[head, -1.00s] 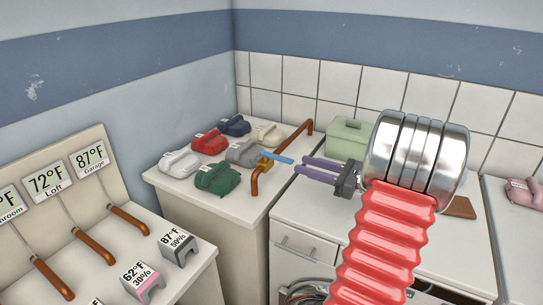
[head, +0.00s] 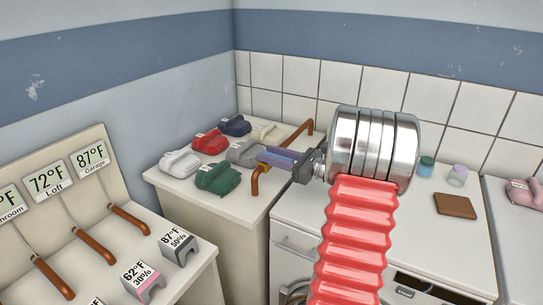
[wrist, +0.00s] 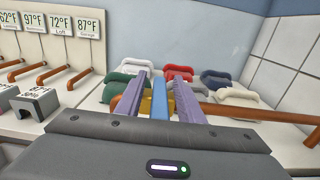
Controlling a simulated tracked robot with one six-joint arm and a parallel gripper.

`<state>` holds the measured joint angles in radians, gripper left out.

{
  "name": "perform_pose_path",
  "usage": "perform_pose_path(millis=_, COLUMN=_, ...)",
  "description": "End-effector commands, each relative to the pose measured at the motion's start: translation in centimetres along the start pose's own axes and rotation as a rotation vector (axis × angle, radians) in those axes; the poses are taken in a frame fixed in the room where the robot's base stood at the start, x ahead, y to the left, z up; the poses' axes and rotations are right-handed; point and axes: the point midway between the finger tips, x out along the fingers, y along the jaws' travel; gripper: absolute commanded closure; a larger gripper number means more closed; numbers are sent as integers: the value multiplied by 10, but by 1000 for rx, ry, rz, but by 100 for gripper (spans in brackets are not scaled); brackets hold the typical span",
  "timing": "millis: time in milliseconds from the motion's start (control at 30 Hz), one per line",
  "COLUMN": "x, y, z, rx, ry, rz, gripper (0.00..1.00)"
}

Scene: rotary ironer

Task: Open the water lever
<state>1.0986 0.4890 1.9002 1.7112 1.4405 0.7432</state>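The blue water lever (wrist: 160,99) lies between the two purple fingers of my gripper (wrist: 161,76) in the wrist view, with a narrow gap showing on each side. My gripper is open around it. In the head view the fingers reach left over the lever and hide most of it. The lever belongs to a yellow valve (head: 264,161) on a copper pipe (head: 256,180) along the edge of the left counter. In the wrist view my gripper's dark body hides the near part of the lever.
Several clothes irons or similar coloured items, including a green one (head: 217,178) and a red one (head: 210,141), sit close left of the valve. A brown block (head: 455,206) lies on the right counter. A panel with temperature labels and copper handles (head: 95,247) stands at the left.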

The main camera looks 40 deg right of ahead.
Motion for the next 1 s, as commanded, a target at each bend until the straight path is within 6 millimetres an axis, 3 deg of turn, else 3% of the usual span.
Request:
perform_pose_path(millis=233, x=0, y=0, z=0, rx=0, ry=0, rz=0, gripper=66)
perform_pose_path(millis=733, x=0, y=0, z=0, rx=0, ry=0, rz=-1, gripper=100)
perform_pose_path(millis=1000, x=-1, y=0, z=0, rx=0, ry=0, rz=-1, gripper=100)
